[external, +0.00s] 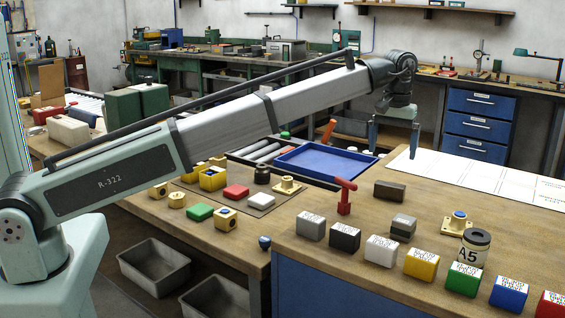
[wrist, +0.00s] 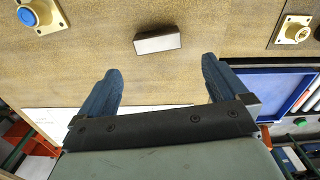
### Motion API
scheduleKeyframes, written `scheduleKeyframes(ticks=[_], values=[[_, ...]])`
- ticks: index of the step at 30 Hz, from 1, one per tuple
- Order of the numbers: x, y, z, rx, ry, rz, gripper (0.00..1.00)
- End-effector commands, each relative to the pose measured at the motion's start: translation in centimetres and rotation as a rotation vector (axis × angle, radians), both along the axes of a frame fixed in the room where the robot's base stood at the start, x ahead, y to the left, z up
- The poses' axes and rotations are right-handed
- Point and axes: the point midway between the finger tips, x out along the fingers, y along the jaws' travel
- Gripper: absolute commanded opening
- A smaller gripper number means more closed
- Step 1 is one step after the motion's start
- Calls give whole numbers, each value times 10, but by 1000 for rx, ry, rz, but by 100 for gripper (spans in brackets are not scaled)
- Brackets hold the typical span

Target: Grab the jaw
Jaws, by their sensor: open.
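A small dark grey-brown block (external: 389,191), which may be the jaw, lies on the right wooden bench; I cannot tell its name for sure. What looks like the same block (wrist: 157,41) shows in the wrist view with a pale face, beyond and between my fingertips. A two-tone grey block (external: 403,227) lies nearer the external camera. My gripper (external: 395,140) points down above the far part of the bench, apart from the blocks. In the wrist view my gripper (wrist: 162,82) has its two blue fingers spread with nothing between them.
A red T-handled piece (external: 345,196) stands left of the block. A brass flange with a blue button (external: 459,224) and a labelled can (external: 474,247) stand right. Several labelled blocks line the front edge. A blue tray (external: 325,163) lies left; a white sheet (external: 480,180) covers the back.

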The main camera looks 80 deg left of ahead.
Motion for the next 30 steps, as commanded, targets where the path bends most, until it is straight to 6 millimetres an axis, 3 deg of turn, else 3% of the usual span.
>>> scheduleKeyframes(ticks=[9,19,30], values=[[-1,-1,-54,1,-1,1,100],[1,-1,-73,2,-1,1,100],[3,-3,-115,2,-1,2,100]])
